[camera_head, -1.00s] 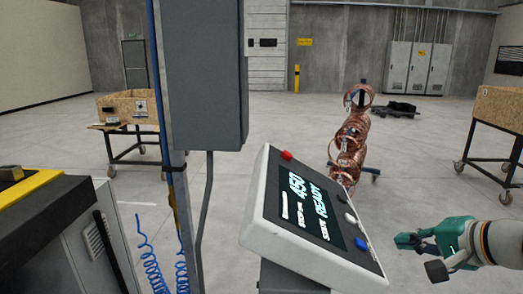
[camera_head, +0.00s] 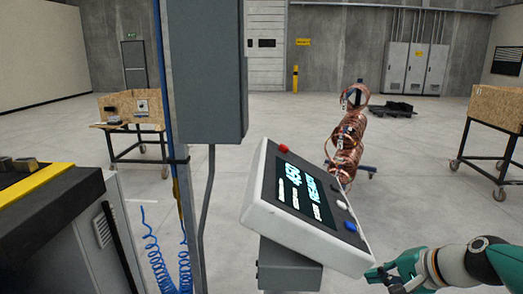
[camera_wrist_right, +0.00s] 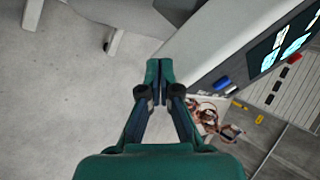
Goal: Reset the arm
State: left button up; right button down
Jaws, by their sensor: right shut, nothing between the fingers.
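My right gripper (camera_head: 382,277) is at the lower right of the head view, by the lower right corner of the control panel (camera_head: 258,212). In the right wrist view the teal fingers (camera_wrist_right: 158,75) are together with nothing between them. The panel has a lit screen (camera_head: 305,192), a red button (camera_head: 284,149), a white button (camera_head: 341,205) and a blue button (camera_head: 350,226). The gripper looks close to the panel's edge; I cannot tell whether they touch. My left gripper is not in view.
Copper coils (camera_head: 347,140) hang on a stand behind the panel. A grey cabinet on a post (camera_head: 205,70) stands left of the panel, with blue coiled hoses (camera_head: 158,262) below. Wooden crates on wheeled frames stand at left (camera_head: 135,104) and right (camera_head: 497,107).

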jog(key=s+a+f+g, duration=0.2)
jog(key=f, duration=0.6)
jog(key=s+a+f+n+g, duration=0.1)
jog(key=s+a+f+g, duration=0.1)
jog(key=f, duration=0.5)
jog(key=s+a+f+g, duration=0.2)
jog(key=a+f, duration=0.1)
jog(key=f, duration=0.5)
jog(key=s+a+f+n, duration=0.2)
jog(key=s+f+n, duration=0.2)
jog(key=s+f, duration=0.4)
jog(key=s+a+f+n+g+h, duration=0.1)
jog(key=s+a+f+n, duration=0.2)
jog(key=s+f, duration=0.6)
jog(key=shift+s+f+n+h, duration=0.15)
jog(key=shift+n+h, duration=0.15)
jog(key=shift+n, duration=0.1)
jog(key=shift+a, duration=0.1)
